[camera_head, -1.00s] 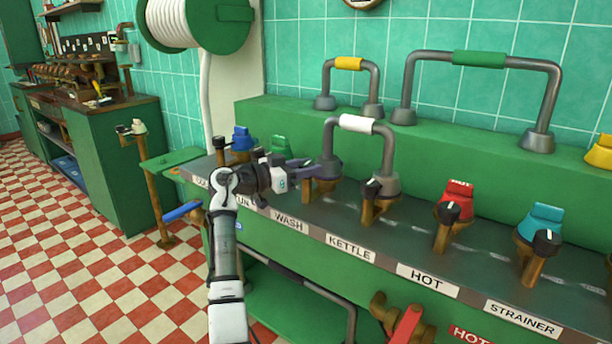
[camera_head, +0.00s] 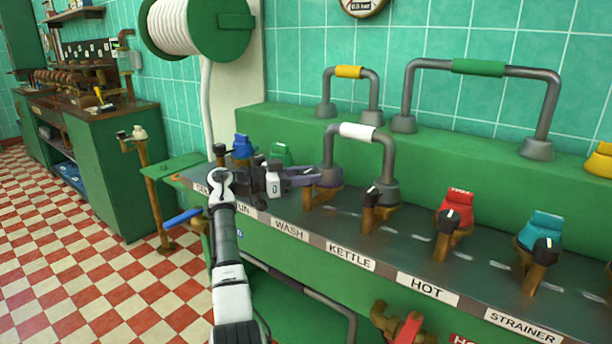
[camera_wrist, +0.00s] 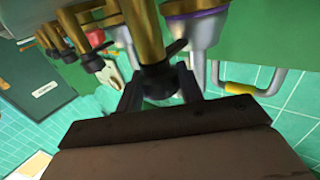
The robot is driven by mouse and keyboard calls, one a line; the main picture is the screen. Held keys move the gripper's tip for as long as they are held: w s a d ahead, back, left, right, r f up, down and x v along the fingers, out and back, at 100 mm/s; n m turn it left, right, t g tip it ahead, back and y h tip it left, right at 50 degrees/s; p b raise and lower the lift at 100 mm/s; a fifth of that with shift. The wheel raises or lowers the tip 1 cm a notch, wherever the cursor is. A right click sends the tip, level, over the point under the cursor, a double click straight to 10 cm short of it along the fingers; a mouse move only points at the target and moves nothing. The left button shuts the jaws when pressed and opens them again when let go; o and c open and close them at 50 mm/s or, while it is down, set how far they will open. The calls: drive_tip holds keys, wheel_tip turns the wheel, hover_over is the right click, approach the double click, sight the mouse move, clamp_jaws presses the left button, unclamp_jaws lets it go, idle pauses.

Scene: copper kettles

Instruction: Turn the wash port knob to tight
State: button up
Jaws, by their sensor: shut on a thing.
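The WASH label (camera_head: 289,228) is on the front edge of the counter. Above it stands a brass port (camera_head: 322,195), partly hidden by my gripper (camera_head: 305,178). In the wrist view my gripper (camera_wrist: 160,86) has one finger on each side of a black knob (camera_wrist: 159,80) on a brass stem (camera_wrist: 148,30), and is shut on it. In the head view the fingers hide this knob, so I cannot read its setting.
To the right are the KETTLE knob (camera_head: 372,195), the red HOT cap (camera_head: 456,203) and the teal STRAINER cap (camera_head: 544,228). A green cap (camera_head: 279,153) and a blue cap (camera_head: 242,146) are close behind my wrist.

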drive_tip(key=o, duration=1)
drive_tip(key=v, duration=1.3)
drive_tip(key=shift+a, duration=0.35)
drive_tip(key=shift+s, duration=0.1)
